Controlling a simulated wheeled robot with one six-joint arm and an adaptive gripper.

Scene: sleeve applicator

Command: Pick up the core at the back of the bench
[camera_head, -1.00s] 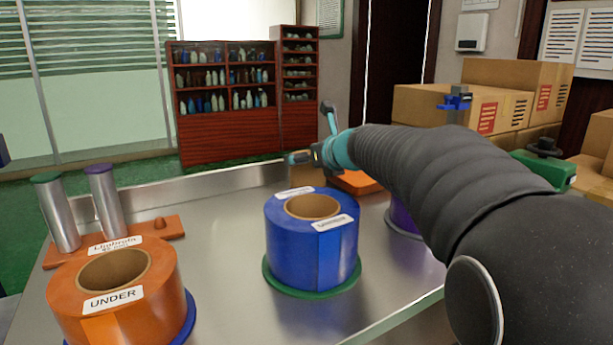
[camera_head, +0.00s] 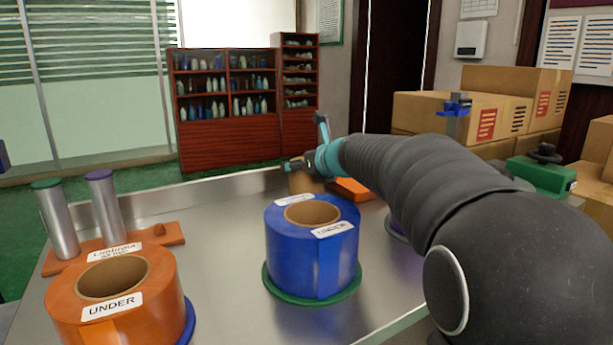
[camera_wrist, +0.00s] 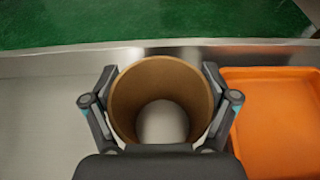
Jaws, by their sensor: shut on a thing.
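The core is a hollow brown cardboard tube (camera_wrist: 162,68) at the back of the bench (camera_wrist: 50,92). In the wrist view it stands upright between the two fingers of my gripper (camera_wrist: 160,112), which is shut on its outer sides. The bench surface shows through its open middle. In the head view the core (camera_head: 306,182) is behind the blue roll, partly hidden by the roll and by my gripper (camera_head: 303,166). I cannot tell whether its bottom touches the bench.
An orange tray (camera_wrist: 275,115) lies close to the right of the core. A blue roll (camera_head: 290,250) on a green disc stands in front. An orange roll (camera_head: 150,320) and two metal cylinders (camera_head: 58,222) on an orange base are at left. Cardboard boxes (camera_head: 515,85) are at back right.

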